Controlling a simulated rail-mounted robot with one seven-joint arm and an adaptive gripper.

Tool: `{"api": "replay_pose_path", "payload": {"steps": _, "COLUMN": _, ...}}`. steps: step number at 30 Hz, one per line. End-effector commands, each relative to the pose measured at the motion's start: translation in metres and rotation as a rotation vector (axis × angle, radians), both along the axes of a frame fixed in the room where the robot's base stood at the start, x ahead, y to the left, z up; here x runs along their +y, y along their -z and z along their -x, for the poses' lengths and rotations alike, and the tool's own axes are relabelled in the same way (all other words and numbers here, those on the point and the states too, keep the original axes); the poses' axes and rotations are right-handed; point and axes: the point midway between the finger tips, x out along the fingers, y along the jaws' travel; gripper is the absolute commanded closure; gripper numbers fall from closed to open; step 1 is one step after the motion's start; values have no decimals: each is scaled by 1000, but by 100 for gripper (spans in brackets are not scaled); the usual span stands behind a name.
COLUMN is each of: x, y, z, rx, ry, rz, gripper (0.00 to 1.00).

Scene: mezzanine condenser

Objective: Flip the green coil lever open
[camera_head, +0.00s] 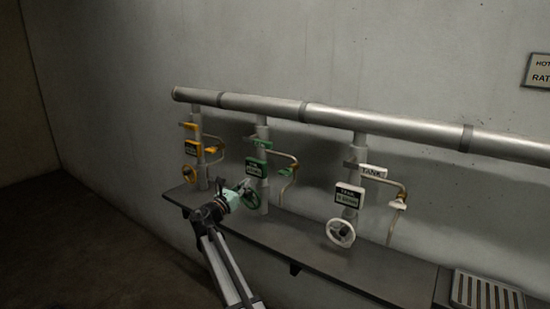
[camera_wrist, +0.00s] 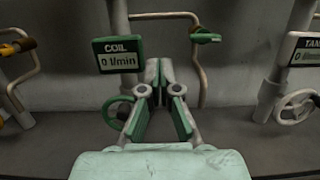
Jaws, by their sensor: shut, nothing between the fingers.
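The green coil lever (camera_wrist: 207,38) sits on a thin bent side pipe, right of the COIL display (camera_wrist: 118,54), which reads 0 l/min. In the head view the lever (camera_head: 287,171) is a small green piece right of the middle riser. A green handwheel (camera_wrist: 120,110) is low on the same riser, partly behind my fingers. My gripper (camera_wrist: 159,70) is shut and empty. Its tips are below and left of the lever in the wrist view, apart from it. In the head view my gripper (camera_head: 243,186) is in front of the green handwheel, hiding part of it.
A yellow valve set (camera_head: 192,146) stands to the left and a white TANK set (camera_head: 349,195) to the right. A thick horizontal pipe (camera_head: 400,128) runs above them. A dark shelf (camera_head: 300,250) runs below, with a slotted grate (camera_head: 485,292) at the right.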

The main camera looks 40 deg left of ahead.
Motion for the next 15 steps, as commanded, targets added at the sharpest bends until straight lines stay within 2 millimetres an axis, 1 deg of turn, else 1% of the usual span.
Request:
{"api": "replay_pose_path", "payload": {"steps": 1, "x": 8, "y": -10, "z": 5, "rx": -23, "ry": -6, "rz": 0, "gripper": 100}}
{"api": "replay_pose_path", "payload": {"steps": 4, "x": 14, "y": -21, "z": 11, "rx": -47, "ry": -11, "rz": 4, "gripper": 100}}
{"api": "replay_pose_path", "payload": {"steps": 7, "x": 15, "y": -24, "z": 12, "rx": -53, "ry": -13, "rz": 5, "gripper": 100}}
{"api": "replay_pose_path", "payload": {"steps": 15, "x": 14, "y": -24, "z": 11, "rx": -51, "ry": -12, "rz": 5, "gripper": 100}}
